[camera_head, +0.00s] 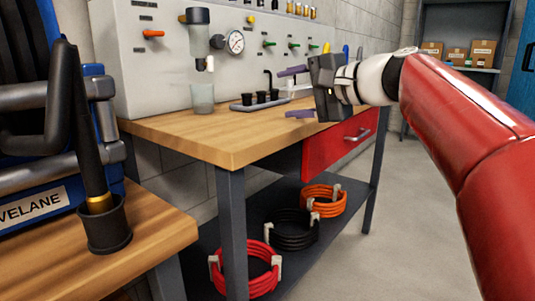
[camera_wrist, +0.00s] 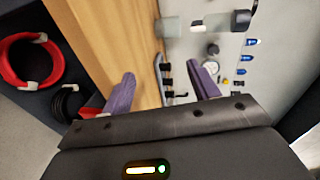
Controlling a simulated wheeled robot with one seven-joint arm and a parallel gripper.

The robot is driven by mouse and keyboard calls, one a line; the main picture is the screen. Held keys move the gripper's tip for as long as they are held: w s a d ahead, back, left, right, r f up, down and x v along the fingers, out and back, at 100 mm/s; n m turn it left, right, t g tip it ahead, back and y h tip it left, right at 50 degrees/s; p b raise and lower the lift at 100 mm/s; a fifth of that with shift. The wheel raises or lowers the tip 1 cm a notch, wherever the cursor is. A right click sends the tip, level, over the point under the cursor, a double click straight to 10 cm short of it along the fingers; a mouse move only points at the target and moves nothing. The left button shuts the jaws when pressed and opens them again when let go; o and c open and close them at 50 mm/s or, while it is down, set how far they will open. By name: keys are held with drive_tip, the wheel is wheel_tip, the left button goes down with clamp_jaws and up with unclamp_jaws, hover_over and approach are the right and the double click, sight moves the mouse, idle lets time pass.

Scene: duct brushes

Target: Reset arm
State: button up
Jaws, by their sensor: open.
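My gripper (camera_head: 297,93) is held out at the end of my red arm, above the right part of the wooden workbench (camera_head: 215,133) in the head view. Its two purple fingers are spread apart with nothing between them. In the wrist view my gripper (camera_wrist: 163,92) also shows open and empty, facing the bench and the grey panel. A black brush-like tool (camera_head: 90,150) stands upright in a dark cup (camera_head: 104,226) on the nearer wooden surface at the left.
A grey panel (camera_head: 160,75) with valves and a gauge (camera_head: 235,41) backs the bench. A clear cup (camera_head: 203,98) and a small rack (camera_head: 261,101) stand before it. Red, black and orange hose coils lie on the lower shelf (camera_head: 205,262). Floor at right is clear.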

drive_tip(key=s+d+f+n+g+h+p, duration=0.2)
drive_tip(key=s+d+f+n+h+p, duration=0.1)
drive_tip(key=s+f, duration=1)
drive_tip(key=s+d+f+n+g+h+p, duration=0.2)
drive_tip(key=s+d+f+n+h+p, duration=0.2)
drive_tip(key=s+f, duration=0.9)
drive_tip(key=d+h+p, duration=0.1)
drive_tip(key=d+h, duration=0.2)
drive_tip(key=h, duration=0.1)
drive_tip(key=shift+d+f+n+g+h, duration=0.15)
drive_tip(key=shift+f+n+g+h, duration=0.15)
drive_tip(key=shift+f+g, duration=0.1)
drive_tip(key=shift+r, duration=0.1)
